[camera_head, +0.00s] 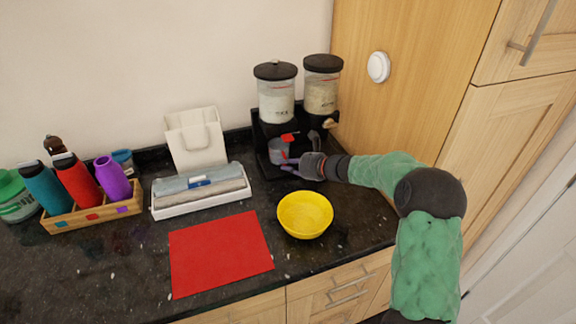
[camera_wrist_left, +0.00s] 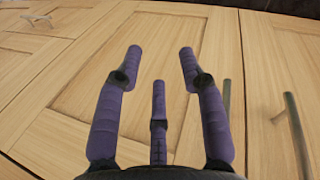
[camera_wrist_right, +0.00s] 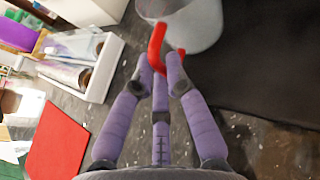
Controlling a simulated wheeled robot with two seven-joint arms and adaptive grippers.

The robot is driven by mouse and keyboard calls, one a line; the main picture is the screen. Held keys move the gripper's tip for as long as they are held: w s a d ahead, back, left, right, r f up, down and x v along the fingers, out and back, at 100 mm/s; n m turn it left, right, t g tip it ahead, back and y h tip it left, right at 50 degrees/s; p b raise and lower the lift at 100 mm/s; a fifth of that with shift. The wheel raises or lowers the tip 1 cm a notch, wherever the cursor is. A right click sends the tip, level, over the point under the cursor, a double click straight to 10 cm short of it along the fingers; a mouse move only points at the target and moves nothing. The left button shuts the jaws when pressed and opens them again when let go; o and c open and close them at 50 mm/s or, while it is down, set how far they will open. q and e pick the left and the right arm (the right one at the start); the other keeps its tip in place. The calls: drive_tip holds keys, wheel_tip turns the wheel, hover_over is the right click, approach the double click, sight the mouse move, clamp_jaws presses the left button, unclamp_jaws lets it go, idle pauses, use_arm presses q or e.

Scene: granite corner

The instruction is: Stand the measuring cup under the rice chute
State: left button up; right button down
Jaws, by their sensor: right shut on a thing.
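The measuring cup (camera_head: 278,152) is a clear grey cup with a red handle (camera_wrist_right: 156,45). It is in front of the left dispenser (camera_head: 276,100), low at its black stand, and looks about upright. My right gripper (camera_head: 302,166) is shut on the handle from the front right; the right wrist view shows the fingers (camera_wrist_right: 160,62) around it. I cannot tell whether the cup touches the stand. My left gripper (camera_wrist_left: 158,70) is open and empty, before wooden cabinet doors.
A second dispenser (camera_head: 322,90) stands to the right, beside the wooden cabinet side. A yellow bowl (camera_head: 304,214), a red mat (camera_head: 220,252) and a white tray of rolls (camera_head: 200,207) lie to the front and left. A bottle crate (camera_head: 92,218) stands far left.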

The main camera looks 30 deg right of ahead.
drive_tip(key=shift+f, duration=0.2)
drive_tip(key=c, duration=1.2)
unclamp_jaws()
drive_tip(key=shift+c, duration=0.2)
drive_tip(key=shift+r, duration=0.15)
drive_tip(key=shift+s+d+r, duration=0.15)
drive_tip(key=shift+s+r, duration=0.05)
drive_tip(key=shift+s, duration=0.05)
drive_tip(key=p+v, duration=0.3)
drive_tip(key=v, duration=0.7)
drive_tip(key=shift+s+d+r+p, duration=0.1)
drive_tip(key=shift+p, duration=0.25)
drive_tip(key=shift+s+d+r, duration=0.15)
drive_tip(key=shift+s, duration=0.4)
